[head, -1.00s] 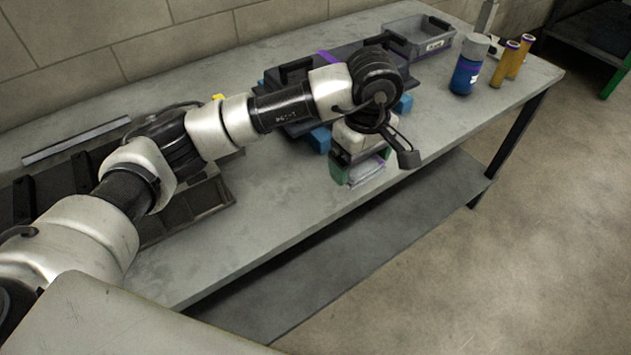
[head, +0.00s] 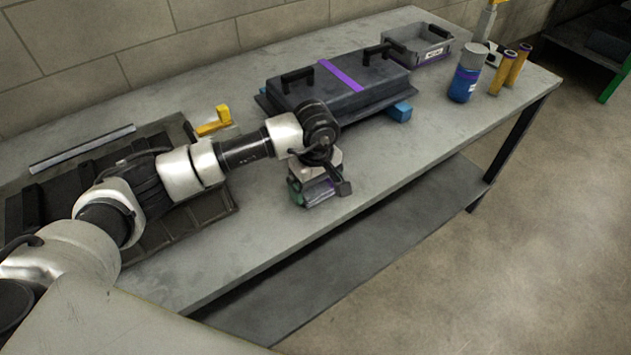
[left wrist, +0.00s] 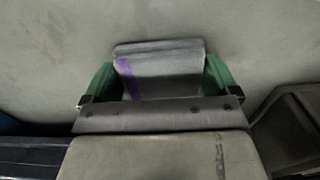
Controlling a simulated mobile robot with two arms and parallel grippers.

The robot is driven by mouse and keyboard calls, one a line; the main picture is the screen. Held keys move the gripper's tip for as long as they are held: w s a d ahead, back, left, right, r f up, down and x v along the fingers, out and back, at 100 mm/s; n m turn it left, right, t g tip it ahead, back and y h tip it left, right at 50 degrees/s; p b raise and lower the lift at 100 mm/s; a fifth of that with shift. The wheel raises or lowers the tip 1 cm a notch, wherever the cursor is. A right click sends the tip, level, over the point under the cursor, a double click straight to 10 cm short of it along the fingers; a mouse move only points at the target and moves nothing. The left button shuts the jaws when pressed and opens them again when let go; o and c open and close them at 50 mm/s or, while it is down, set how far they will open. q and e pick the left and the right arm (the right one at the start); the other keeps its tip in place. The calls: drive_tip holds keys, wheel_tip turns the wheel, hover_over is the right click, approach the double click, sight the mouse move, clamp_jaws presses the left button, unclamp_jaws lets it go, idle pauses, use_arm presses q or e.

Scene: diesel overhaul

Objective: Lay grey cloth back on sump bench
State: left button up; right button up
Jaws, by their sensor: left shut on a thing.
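My left gripper (head: 315,191) is low over the front part of the grey bench top (head: 390,165), near the front edge. In the left wrist view its two green fingers (left wrist: 160,85) are shut on the grey cloth (left wrist: 170,72), a folded pad with a purple stripe. In the head view only a small part of the cloth (head: 321,190) shows below the wrist. I cannot tell whether the cloth touches the bench. My right gripper is not in view.
A dark sump with a purple band (head: 345,80) stands on blue blocks (head: 401,111) behind the gripper. A dark tray (head: 190,205) lies to the left with a yellow-handled tool (head: 213,121) by it. A grey bin (head: 432,50), blue bottle (head: 466,75) and yellow cylinders (head: 511,70) stand at right.

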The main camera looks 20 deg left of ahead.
use_arm(q)
drive_tip(key=o, duration=0.5)
drive_tip(key=shift+f, duration=0.15)
drive_tip(key=shift+c, duration=0.2)
drive_tip(key=shift+o, duration=0.8)
drive_tip(key=shift+r, duration=0.4)
wheel_tip(320, 180, up, 12)
drive_tip(key=b, duration=0.1)
drive_tip(key=shift+f, duration=0.2)
